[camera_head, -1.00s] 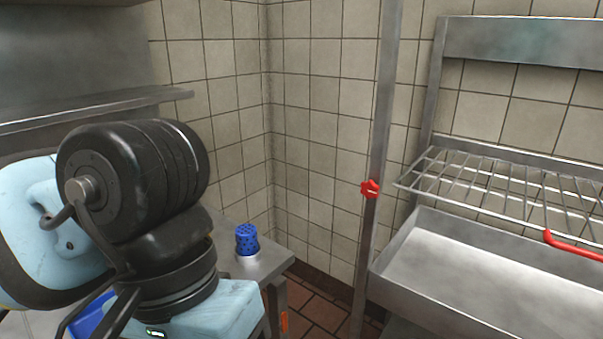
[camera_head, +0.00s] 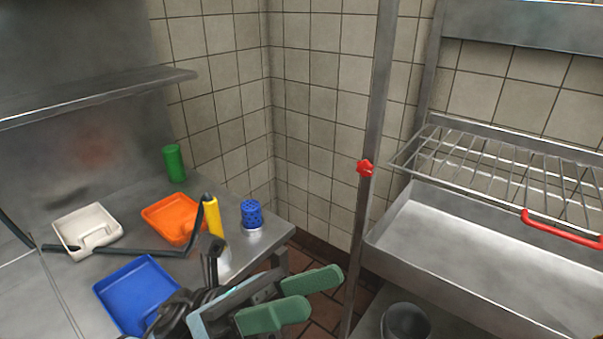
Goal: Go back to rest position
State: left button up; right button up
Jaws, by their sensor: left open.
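My left gripper (camera_head: 316,292) is at the bottom middle of the head view. Its two green fingers are apart and point right, with nothing seen between them. It is in front of the steel table's (camera_head: 232,258) right end, over the tiled floor. My right gripper is not in view.
On the table are a white tray (camera_head: 82,225), an orange tray (camera_head: 165,226), a blue tray (camera_head: 128,300), a green container (camera_head: 174,163), a blue perforated-looking container (camera_head: 251,214) and a yellow-topped one (camera_head: 213,220). At right are a wire rack (camera_head: 490,168), a steel basin (camera_head: 450,245) and a dark bucket (camera_head: 405,322).

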pick_arm(q)
jog(key=w+a+f+n+t+y+p, duration=0.1)
jog(key=w+a+f+n+t+y, duration=0.15)
jog(key=n+t, duration=0.6)
jog(key=w+a+f+n+t+y, duration=0.15)
jog(key=f+n+t, duration=0.25)
jog(key=n+t, duration=0.4)
jog(key=w+a+f+n+t+y+p, duration=0.1)
jog(key=w+a+f+n+t+y, duration=0.15)
jog(key=n+t, duration=0.6)
jog(key=a+f+n+y+p, duration=0.1)
jog(key=a+f+n+y, duration=0.3)
jog(key=f+n+y, duration=0.75)
jog(key=s+a+f+n+g+y, duration=0.1)
jog(key=s+a+f+n+g, duration=0.2)
jog(key=s+f, duration=0.4)
jog(key=s+a+f+n+g+y+p, duration=0.1)
jog(key=s+a+f+n+g+y, duration=0.1)
jog(key=s+f+n, duration=0.3)
jog(key=s+a+f+n+g+y+p, duration=0.1)
jog(key=s+a+f+n+g, duration=0.3)
jog(key=s+f, duration=0.6)
jog(key=shift+s+a+f+n+g+y, duration=0.35)
jog(key=shift+f+n+y, duration=0.2)
jog(key=shift+f, duration=0.2)
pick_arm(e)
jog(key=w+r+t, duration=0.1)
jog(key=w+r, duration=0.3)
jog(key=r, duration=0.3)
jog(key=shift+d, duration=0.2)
